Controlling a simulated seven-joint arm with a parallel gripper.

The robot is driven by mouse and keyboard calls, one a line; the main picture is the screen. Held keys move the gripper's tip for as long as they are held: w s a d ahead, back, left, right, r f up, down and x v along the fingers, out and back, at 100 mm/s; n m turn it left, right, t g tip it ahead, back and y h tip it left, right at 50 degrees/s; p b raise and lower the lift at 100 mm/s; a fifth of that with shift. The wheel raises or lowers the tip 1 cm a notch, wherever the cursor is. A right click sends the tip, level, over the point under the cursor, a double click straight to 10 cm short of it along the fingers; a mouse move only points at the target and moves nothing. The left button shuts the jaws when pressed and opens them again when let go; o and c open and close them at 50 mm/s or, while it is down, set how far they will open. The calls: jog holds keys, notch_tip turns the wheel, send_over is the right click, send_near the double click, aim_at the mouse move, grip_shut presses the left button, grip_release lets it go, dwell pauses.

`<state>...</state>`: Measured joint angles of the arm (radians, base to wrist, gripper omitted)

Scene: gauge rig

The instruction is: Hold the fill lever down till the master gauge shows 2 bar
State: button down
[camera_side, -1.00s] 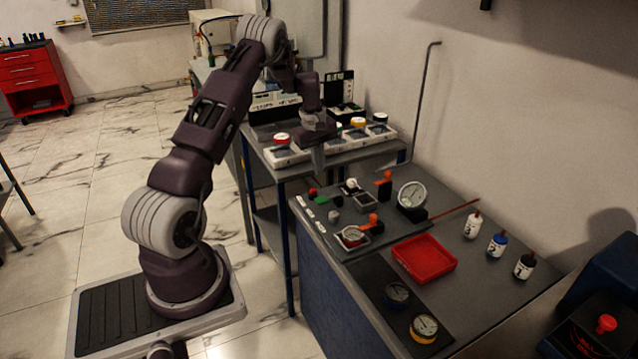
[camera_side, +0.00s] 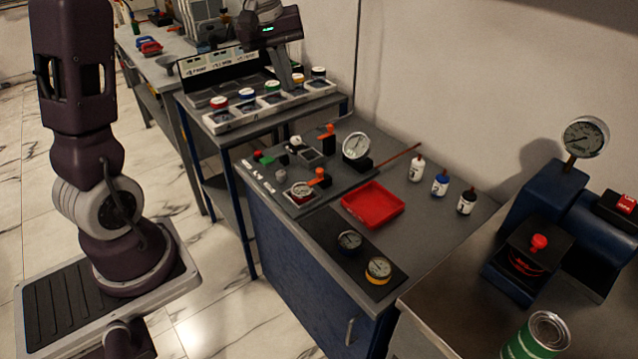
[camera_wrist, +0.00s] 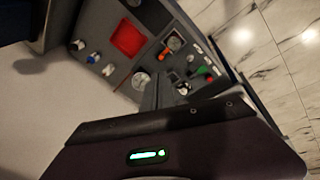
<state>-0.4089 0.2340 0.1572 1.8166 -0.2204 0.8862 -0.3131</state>
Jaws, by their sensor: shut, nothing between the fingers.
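I cannot tell which is the fill lever. A large white dial gauge (camera_side: 355,147) stands at the panel's back right; another dial (camera_side: 585,137) rises from blue equipment at far right. I cannot tell which is the master, and neither reading is legible. My gripper (camera_side: 293,85) is shut and empty, apart from both levers, in line with the rear shelf. The wrist view shows its fingers (camera_wrist: 150,95) over the panel.
A red tray (camera_side: 372,204) and a dark mat with two gauges (camera_side: 378,268) lie in front. Several small bottles (camera_side: 441,182) stand right. Several coloured-lid pots (camera_side: 272,89) line the rear shelf. A green can (camera_side: 538,337) stands in the right foreground.

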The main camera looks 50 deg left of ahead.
jog(key=s+d+r+m, duration=0.3)
jog(key=s+d+r, duration=0.15)
jog(key=d, duration=0.35)
jog(key=s+d+f+m+t, duration=0.1)
jog(key=s+d+m, duration=0.3)
jog(key=s, duration=0.5)
jog(key=s+d+m+t, duration=0.1)
jog(key=s+d+m, duration=0.3)
jog(key=s, duration=0.5)
jog(key=shift+s+d+f+t, duration=0.15)
jog(key=shift+d+f+t, duration=0.2)
jog(key=shift+d, duration=0.7)
